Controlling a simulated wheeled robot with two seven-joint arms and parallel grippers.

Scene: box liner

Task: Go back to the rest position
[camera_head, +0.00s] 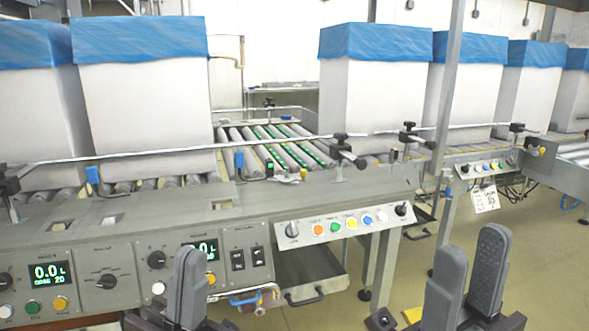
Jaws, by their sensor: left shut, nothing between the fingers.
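My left gripper (187,275) stands at the bottom of the view, left of centre, in front of the control panel. Its grey fingers are together with nothing between them. My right gripper (466,262) stands at the bottom right with its two dark ribbed fingers apart and empty. Both point upward in the picture and touch nothing that I can see. White boxes with blue liners folded over their tops stand on the roller conveyor, two at the left (145,105) and (30,110), and several at the right, the nearest one (372,100) at right of centre.
A grey control panel (120,235) with displays, knobs and buttons runs along the near left. A smaller button panel (345,222) continues to its right. Green and grey rollers (280,145) lie bare between the boxes. A metal post (446,90) rises right of centre. Open floor (550,270) shows at the right.

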